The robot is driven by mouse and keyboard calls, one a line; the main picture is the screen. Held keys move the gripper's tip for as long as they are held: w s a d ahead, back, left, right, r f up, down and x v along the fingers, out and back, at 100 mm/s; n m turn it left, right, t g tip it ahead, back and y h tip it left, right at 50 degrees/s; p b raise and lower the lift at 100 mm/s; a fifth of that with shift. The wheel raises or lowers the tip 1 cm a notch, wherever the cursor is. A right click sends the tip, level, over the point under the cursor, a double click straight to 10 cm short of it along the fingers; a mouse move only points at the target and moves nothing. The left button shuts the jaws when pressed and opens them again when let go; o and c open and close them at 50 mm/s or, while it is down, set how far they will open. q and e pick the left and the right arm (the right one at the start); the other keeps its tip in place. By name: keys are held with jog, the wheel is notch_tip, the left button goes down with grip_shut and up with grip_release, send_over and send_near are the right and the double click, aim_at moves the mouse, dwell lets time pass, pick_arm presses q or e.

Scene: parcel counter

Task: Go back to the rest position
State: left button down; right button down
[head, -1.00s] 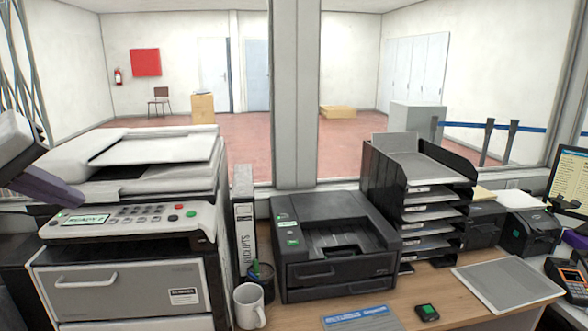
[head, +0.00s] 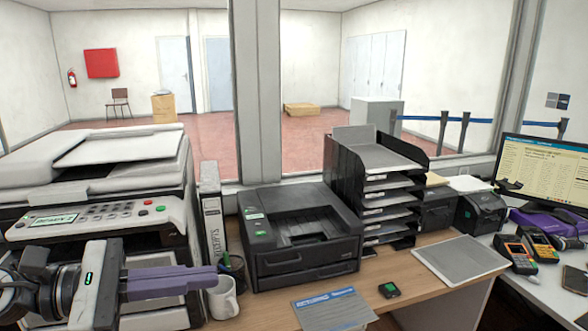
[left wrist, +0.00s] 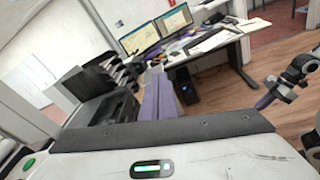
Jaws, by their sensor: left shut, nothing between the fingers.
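My left gripper (head: 214,278) is at the lower left of the head view, in front of the big copier (head: 95,215). Its purple fingers are together, empty, and point right toward the white mug (head: 223,297). I cannot tell the gap to the mug. In the left wrist view the left fingers (left wrist: 157,98) show side by side beyond the grey gripper body. What looks like my right gripper (left wrist: 264,101) shows at the right of the left wrist view, over the floor. It is too small to tell its opening.
A black printer (head: 302,240) and a tray stack (head: 375,185) stand along the back of the wooden counter. A grey mat (head: 460,263), a blue-edged paper (head: 335,309) and a small black device (head: 389,290) lie in front. Card terminals (head: 516,255) and a monitor (head: 545,170) are at the right.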

pick_arm(q)
jog(key=a+f+m+t+y, duration=0.2)
jog(key=f+m+t+y, duration=0.3)
jog(key=f+m, duration=0.95)
jog(key=a+f+m+t+y, duration=0.4)
jog(key=f+m, duration=0.4)
jog(key=m, duration=1.3)
jog(key=s+d+f+n+g+y, duration=0.1)
jog(key=s+d+f+n+g, duration=0.1)
jog(key=s+f+n, duration=0.5)
jog(key=s+d+f+n+g+y, duration=0.2)
jog(key=s+f+n+g, duration=0.3)
jog(key=s+f, duration=0.6)
notch_tip(320, 180, down, 4)
jog(key=shift+s+r+n+y, duration=0.1)
jog(key=shift+s+n+y, duration=0.15)
jog(key=shift+n, duration=1)
